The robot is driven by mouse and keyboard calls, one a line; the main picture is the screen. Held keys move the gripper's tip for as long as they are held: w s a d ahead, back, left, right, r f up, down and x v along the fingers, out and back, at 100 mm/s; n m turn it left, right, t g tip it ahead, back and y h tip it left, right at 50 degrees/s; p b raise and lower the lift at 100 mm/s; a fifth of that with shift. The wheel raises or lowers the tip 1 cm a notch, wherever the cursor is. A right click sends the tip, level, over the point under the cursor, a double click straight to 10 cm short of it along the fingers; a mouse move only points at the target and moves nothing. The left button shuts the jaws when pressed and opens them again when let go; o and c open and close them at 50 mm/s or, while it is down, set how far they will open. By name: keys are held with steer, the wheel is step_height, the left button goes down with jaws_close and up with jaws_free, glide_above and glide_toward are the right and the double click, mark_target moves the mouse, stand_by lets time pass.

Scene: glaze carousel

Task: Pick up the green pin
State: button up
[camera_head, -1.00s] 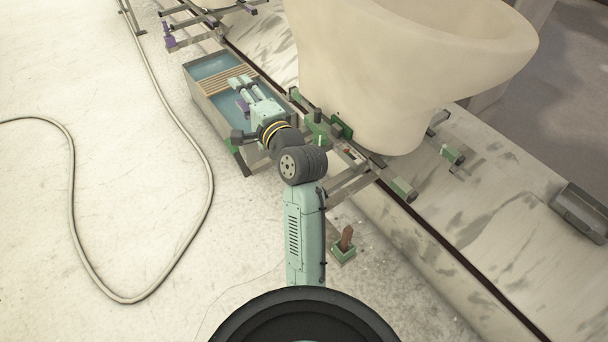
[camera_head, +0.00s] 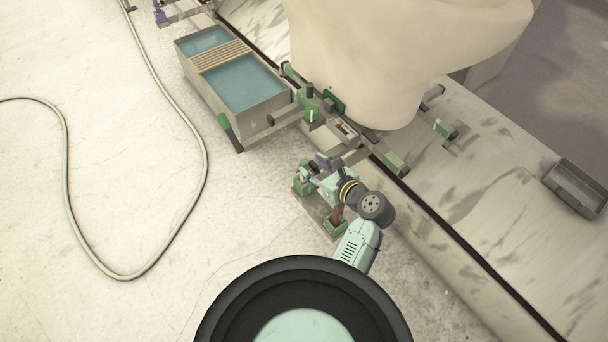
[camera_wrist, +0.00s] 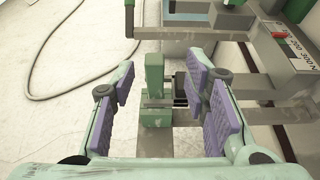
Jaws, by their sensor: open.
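A green upright block (camera_wrist: 154,72), which looks like the green pin, stands in a stepped green holder on a grey plate. In the wrist view it is between and slightly beyond the fingers of my gripper (camera_wrist: 162,84). My gripper is open, with purple pads on both sides and a visible gap to the block. In the head view my gripper (camera_head: 318,169) is low over the plate, beside the small green piece (camera_head: 301,183). My wrist partly hides that spot, and I cannot tell whether anything touches.
A brown handle in a green holder (camera_head: 335,225) stands close to my wrist. A water trough (camera_head: 248,118) with a wooden slat rack is at upper left. The carousel frame (camera_head: 345,133) under a large pale vessel (camera_head: 385,60) is close by. A hose (camera_head: 190,100) lies on open floor at left.

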mark_target(305, 163)
steer(key=x, duration=0.5)
steer(key=shift+s+a+r+p, duration=0.1)
steer(key=shift+s+a+p, duration=0.1)
steer(key=shift+a+p, duration=0.1)
steer(key=shift+c, duration=0.4)
jaws_close()
